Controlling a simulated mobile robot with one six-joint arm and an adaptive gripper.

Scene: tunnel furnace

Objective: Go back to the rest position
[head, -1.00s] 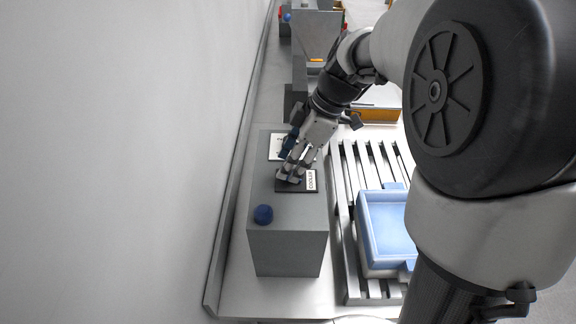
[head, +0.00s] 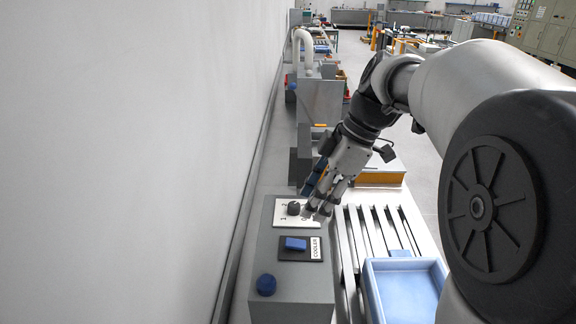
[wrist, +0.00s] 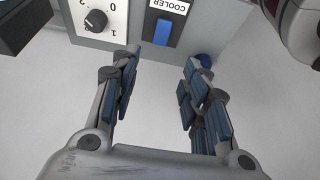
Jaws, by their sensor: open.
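My gripper (head: 322,207) is open and empty, just right of and above the grey control box (head: 277,285) in the head view. In the wrist view the gripper (wrist: 155,85) shows its blue-padded fingers spread apart with nothing between them. The box top carries a black dial (head: 294,208) on a white numbered plate, a blue switch (head: 296,244) on a black plate labelled COOLER, and a blue round knob (head: 266,285). The wrist view also shows the dial (wrist: 96,20) and the blue switch (wrist: 163,32) beyond the fingers.
A blue tray (head: 405,264) lies on a grey slatted rack (head: 352,240) to the right of the box. A grey machine (head: 322,100) and an orange-sided block (head: 380,177) stand behind. A plain wall (head: 130,160) runs along the left. Open floor (head: 421,160) lies farther right.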

